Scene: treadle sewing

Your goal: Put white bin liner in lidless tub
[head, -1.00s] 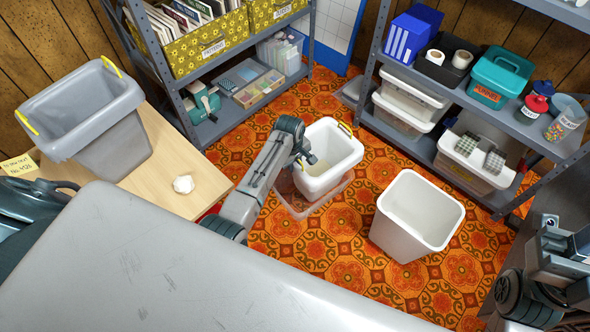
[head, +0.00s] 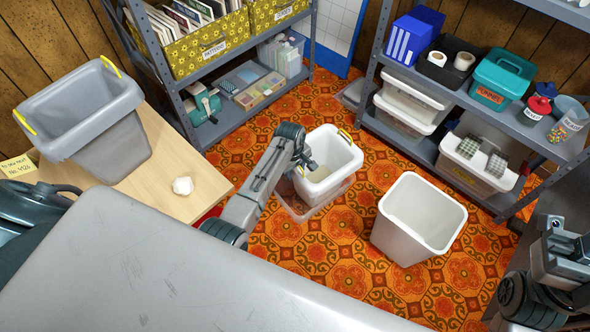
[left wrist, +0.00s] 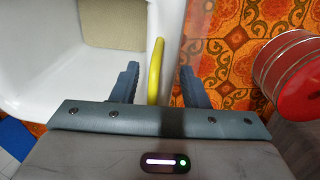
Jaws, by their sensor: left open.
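The white bin liner (head: 343,147) is a white bucket with yellow handles. It stands upright on the floor area, over a clear box (head: 301,209). My left gripper (head: 303,160) is at its left rim. In the left wrist view, the open fingers of my left gripper (left wrist: 159,85) stand on either side of a yellow handle (left wrist: 156,70), with gaps to it. A tall, open-topped off-white tub (head: 398,238) stands on the floor to the right and looks empty.
A grey bin (head: 112,150) with yellow handles stands on a wooden table (head: 145,190) beside a crumpled white ball (head: 182,186). Shelves stand behind and at the right. A red-lidded round container (left wrist: 300,80) is near the left gripper. Patterned floor is clear between liner and tub.

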